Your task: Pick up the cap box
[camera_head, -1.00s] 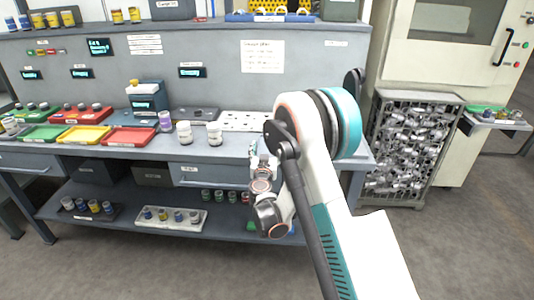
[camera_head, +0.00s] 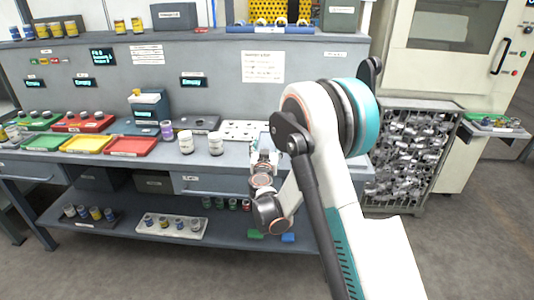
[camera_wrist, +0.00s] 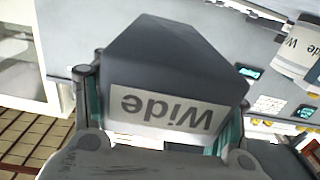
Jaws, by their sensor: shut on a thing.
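A dark grey box (camera_wrist: 170,55) with a white label reading "Wide" upside down fills the middle of the wrist view; I take it for the cap box. My gripper (camera_wrist: 160,108) is shut on it, one finger on each side. The box looks tilted in the view. In the head view my arm's end is over the right part of the workbench (camera_head: 240,160), and the held box cannot be made out there.
Another labelled box (camera_wrist: 300,50) shows at the right of the wrist view. The bench carries a red tray (camera_head: 130,146), a yellow tray (camera_head: 86,144), white jars (camera_head: 186,143) and a white holed plate (camera_head: 240,131). A metal parts cage (camera_head: 402,155) stands to the right.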

